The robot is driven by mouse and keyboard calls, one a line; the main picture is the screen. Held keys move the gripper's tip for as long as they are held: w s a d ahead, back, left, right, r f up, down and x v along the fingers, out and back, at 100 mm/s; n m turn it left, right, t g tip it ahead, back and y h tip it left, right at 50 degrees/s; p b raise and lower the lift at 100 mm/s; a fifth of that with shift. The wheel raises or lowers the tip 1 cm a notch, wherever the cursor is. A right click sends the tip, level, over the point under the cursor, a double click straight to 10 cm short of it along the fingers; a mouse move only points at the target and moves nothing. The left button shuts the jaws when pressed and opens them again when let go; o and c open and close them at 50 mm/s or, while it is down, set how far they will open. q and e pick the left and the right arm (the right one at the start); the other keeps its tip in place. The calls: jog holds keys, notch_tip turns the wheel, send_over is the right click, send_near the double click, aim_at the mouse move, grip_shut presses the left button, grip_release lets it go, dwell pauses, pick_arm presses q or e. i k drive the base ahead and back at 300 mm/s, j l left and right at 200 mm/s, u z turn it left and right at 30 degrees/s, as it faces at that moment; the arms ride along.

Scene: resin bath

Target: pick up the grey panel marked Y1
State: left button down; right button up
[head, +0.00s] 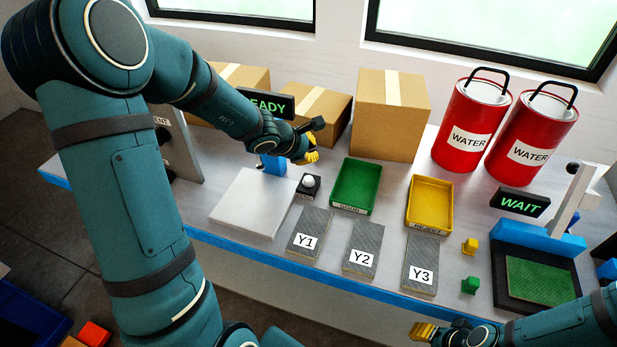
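The grey panel marked Y1 (315,221) lies flat near the front edge of the table, with a white label on its near end. It is the leftmost of three similar panels, beside Y2 (365,236) and Y3 (422,253). My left gripper (311,150) is above the table behind Y1, near the green tray, and apart from the panel. Its yellow fingertips show, but their gap is unclear. My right gripper (423,331) is low at the bottom edge, in front of the table; only its yellow fingertip area shows clearly.
A green tray (335,206) and a yellow tray (411,222) stand behind the panels. A white plate (250,205) lies left of Y1. A small black button box (308,187) stands behind Y1. Cartons (385,125) and red water cans (468,135) line the back.

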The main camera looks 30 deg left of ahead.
aim_at(307, 237)
jog(key=k, duration=1)
